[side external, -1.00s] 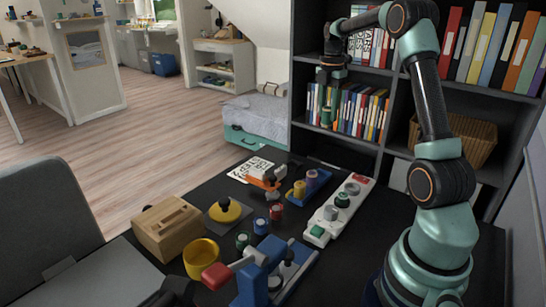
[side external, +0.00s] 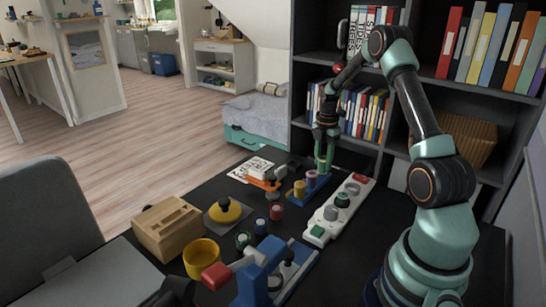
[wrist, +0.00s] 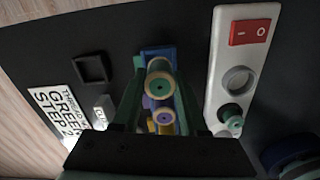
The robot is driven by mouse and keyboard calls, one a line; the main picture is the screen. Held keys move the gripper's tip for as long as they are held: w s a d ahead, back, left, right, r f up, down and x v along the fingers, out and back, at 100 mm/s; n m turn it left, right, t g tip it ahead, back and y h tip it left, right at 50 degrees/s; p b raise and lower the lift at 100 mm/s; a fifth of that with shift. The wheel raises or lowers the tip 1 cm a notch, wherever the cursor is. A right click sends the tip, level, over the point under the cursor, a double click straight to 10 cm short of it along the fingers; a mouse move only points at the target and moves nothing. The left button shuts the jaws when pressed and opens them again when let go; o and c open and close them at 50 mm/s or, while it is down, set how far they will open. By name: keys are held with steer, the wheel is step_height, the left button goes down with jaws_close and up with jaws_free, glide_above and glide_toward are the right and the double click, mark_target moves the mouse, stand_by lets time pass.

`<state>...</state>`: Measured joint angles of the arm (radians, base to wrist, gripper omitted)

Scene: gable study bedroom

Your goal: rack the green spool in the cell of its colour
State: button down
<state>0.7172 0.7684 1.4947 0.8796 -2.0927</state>
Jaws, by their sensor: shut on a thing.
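The green spool (wrist: 160,86), with a pale flange and green centre, is between the fingers of my gripper (wrist: 158,92). In the side view my gripper (side external: 323,165) points down at the far end of the blue rack (side external: 321,186), shut on the spool. The rack also shows in the wrist view (wrist: 158,51). A purple spool (side external: 312,176) and a yellow spool (side external: 299,188) stand in the rack, beside the held spool. The fingers partly hide the green spool in the side view. I cannot tell whether its base touches the rack.
A white power strip (side external: 325,224) with plugs lies right of the rack. An orange-handled tool (side external: 264,185) and a printed card (side external: 250,169) lie to its left. Red (side external: 276,212) and blue (side external: 260,226) small cylinders stand nearer. A blue toggle clamp (side external: 254,280) stands in front.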

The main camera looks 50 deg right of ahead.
steer(key=shift+f, duration=0.9)
steer(key=shift+f, duration=0.15)
steer(key=shift+c, duration=2.2)
jaws_free()
